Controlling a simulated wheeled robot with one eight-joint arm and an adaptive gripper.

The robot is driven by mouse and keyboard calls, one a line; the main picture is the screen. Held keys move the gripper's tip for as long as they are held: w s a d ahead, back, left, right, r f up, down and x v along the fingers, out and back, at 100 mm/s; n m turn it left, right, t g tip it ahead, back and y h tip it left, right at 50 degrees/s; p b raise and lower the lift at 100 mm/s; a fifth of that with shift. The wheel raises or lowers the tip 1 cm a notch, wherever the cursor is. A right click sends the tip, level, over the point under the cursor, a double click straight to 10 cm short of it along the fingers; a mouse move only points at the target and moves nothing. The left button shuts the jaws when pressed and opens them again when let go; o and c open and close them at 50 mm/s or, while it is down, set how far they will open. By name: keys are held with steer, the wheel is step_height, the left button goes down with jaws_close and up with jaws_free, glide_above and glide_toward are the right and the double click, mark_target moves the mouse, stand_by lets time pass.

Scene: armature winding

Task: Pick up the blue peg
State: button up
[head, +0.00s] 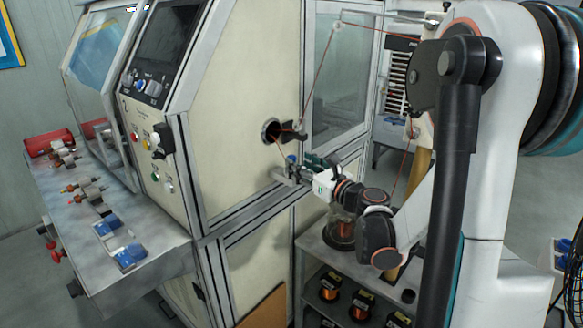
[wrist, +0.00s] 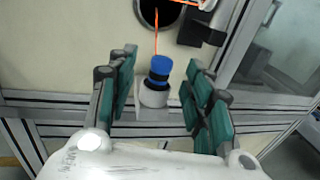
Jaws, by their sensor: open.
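The blue peg (wrist: 160,67) stands upright in a pale round holder (wrist: 153,96) on the machine's front in the wrist view. A dark band shows around it below its blue top. In the head view the peg (head: 292,159) is a small blue spot beside my gripper (head: 304,167). My gripper, also in the wrist view (wrist: 158,72), has its green-padded fingers apart, one on each side of the peg. A gap shows between the peg and each finger. The peg's lower end is hidden in the holder.
An orange wire (wrist: 156,35) runs from a dark round hole (head: 271,130) in the cream panel just above the peg. A dark wire guide (head: 294,133) juts out beside the hole. A shelf (head: 318,258) with copper spools stands below my arm.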

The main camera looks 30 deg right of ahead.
mark_target(292, 156)
steer(key=w+b, duration=0.1)
steer(key=w, duration=0.4)
steer(key=shift+w+a+f+b, duration=0.15)
steer(key=shift+a+f+b, duration=0.05)
steer(key=shift+b, duration=0.15)
steer(key=c, duration=1)
